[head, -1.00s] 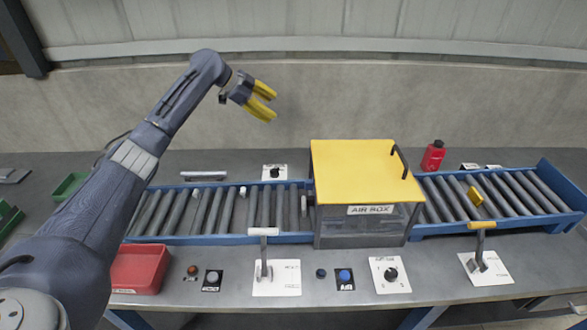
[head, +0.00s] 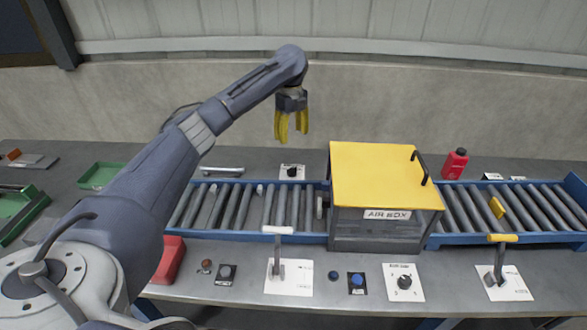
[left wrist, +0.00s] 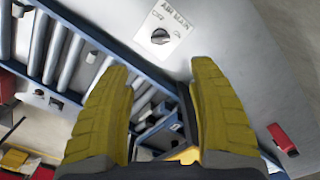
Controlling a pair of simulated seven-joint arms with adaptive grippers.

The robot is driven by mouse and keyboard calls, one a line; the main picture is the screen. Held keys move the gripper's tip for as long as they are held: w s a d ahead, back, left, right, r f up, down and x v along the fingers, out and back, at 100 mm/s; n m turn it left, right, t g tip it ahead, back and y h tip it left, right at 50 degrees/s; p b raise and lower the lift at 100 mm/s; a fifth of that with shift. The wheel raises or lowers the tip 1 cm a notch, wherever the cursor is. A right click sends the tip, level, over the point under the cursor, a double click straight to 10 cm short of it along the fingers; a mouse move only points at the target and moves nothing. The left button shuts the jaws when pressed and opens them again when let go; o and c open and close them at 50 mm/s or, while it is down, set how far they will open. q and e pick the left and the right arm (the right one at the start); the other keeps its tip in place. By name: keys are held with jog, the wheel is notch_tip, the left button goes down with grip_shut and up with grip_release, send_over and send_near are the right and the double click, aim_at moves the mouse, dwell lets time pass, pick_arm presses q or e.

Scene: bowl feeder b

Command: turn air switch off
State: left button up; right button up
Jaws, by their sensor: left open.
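The air switch is a black rotary knob (left wrist: 160,37) on a white plate marked AIR MAIN, with OFF and ON labels, near the top of the left wrist view. I cannot tell surely which label it points to. In the head view its white plate (head: 292,171) lies on the table behind the roller conveyor, left of the air box. My left gripper (head: 291,136) has yellow fingers, open, empty and pointing down, high above the switch area. Its fingers also show in the left wrist view (left wrist: 158,70), apart from the knob. My right gripper is out of view.
The yellow-lidded air box (head: 378,172) stands over the conveyor (head: 245,205), right of the switch. A red bottle (head: 455,163) stands behind the right conveyor. A white-handled lever (head: 278,250), another dial (head: 404,282) and a yellow-handled lever (head: 497,262) line the front. A grey bar lies left of the switch.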

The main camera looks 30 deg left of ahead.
aim_at(292, 168)
pick_arm(q)
notch_tip(292, 168, down, 15)
jog(key=shift+r, duration=0.1)
dwell(0.4)
grip_shut()
dwell(0.5)
dwell(1.0)
